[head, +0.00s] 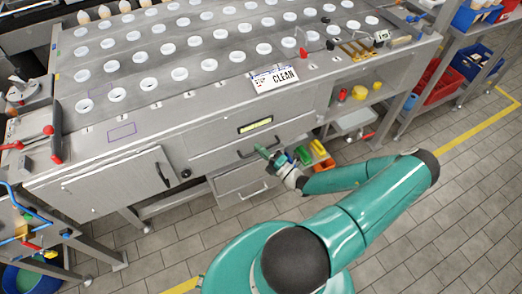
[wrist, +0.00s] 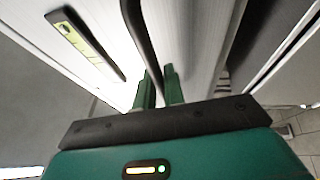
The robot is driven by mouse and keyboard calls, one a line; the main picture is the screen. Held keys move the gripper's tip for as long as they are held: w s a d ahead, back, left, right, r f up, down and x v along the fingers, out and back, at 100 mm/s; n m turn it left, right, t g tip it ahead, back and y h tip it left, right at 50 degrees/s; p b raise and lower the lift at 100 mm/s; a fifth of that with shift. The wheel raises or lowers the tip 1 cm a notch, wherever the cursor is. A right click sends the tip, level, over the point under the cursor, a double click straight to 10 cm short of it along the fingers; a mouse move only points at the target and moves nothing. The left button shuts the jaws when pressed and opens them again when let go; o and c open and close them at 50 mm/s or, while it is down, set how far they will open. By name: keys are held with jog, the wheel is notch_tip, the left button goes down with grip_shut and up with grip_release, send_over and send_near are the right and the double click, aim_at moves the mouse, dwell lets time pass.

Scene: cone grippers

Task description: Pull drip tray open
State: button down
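The wide upper drawer front (head: 218,147), which I take as the drip tray, is grey with a yellow-green label (head: 255,125) above a dark bar handle (head: 246,154). The label also shows in the wrist view (wrist: 85,45). My gripper (head: 268,153) is at the right part of this handle in the head view. In the wrist view the dark handle (wrist: 140,30) runs down between my two green fingers (wrist: 160,88), which look closed on it with little gap. The contact itself is partly hidden. The tray looks shut or nearly so; I cannot tell exactly.
A smaller drawer with a handle (head: 253,190) sits below. A cabinet door (head: 125,182) is to the left. Coloured bins (head: 318,150) and a lower shelf (head: 355,122) are to the right. White cups (head: 180,74) stand on top. Tiled floor in front is free.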

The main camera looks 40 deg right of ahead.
jog(key=shift+s, duration=0.1)
jog(key=s+a, duration=0.2)
jog(key=s, duration=0.7)
jog(key=s+a, duration=0.3)
jog(key=s, duration=0.7)
jog(key=shift+a, duration=0.3)
jog(key=shift+s, duration=0.1)
jog(key=c, duration=1.8)
grip_release()
jog(key=shift+s, duration=0.1)
jog(key=v, duration=1.3)
jog(key=shift+s+f, duration=0.15)
jog(key=shift+s, duration=0.15)
